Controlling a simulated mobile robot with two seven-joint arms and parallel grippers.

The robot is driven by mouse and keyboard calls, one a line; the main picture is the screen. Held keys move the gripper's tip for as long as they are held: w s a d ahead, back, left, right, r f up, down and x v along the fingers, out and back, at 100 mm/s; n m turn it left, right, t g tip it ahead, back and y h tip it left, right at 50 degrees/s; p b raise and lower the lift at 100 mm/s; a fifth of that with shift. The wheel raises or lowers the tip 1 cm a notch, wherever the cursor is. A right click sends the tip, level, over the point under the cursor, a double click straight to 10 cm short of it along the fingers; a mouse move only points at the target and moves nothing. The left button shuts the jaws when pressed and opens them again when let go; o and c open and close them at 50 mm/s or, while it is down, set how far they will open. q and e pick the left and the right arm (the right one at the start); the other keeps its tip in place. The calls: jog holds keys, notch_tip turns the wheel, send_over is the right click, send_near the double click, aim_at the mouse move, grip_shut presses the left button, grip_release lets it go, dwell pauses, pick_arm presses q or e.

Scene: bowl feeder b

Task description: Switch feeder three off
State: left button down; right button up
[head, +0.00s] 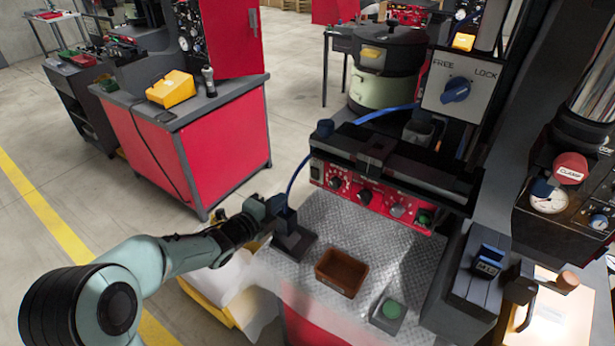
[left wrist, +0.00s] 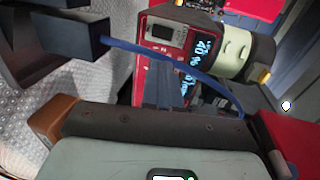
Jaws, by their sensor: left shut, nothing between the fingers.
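A red control panel (head: 370,198) with a row of knobs faces front under a black rail. I cannot read which of its controls belongs to feeder three. A bowl feeder (head: 388,65) with a dark top and pale green base stands behind it. My left gripper (head: 277,205) is shut and empty, left of the panel and apart from it, close to a dark block on a base plate (head: 290,240). In the left wrist view, the shut fingers (left wrist: 163,88) point toward a red unit with a lit display (left wrist: 190,50). My right gripper is not in view.
A brown tray (head: 341,272) and a green button box (head: 388,312) sit on the metal plate. A blue hose (head: 298,168) rises beside my gripper. A FREE/LOCK knob (head: 456,90) is upper right. Gauges (head: 549,197) and a red clamp button (head: 570,168) stand far right.

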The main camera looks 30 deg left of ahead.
aim_at(314, 172)
pick_arm(q)
jog(key=p+x, duration=0.1)
jog(key=x, duration=0.3)
jog(key=p+x, duration=0.1)
jog(key=x, duration=0.3)
jog(key=r+p+x, duration=0.1)
jog(key=x, duration=0.4)
jog(key=shift+w+p, duration=0.2)
jog(key=shift+p, duration=0.1)
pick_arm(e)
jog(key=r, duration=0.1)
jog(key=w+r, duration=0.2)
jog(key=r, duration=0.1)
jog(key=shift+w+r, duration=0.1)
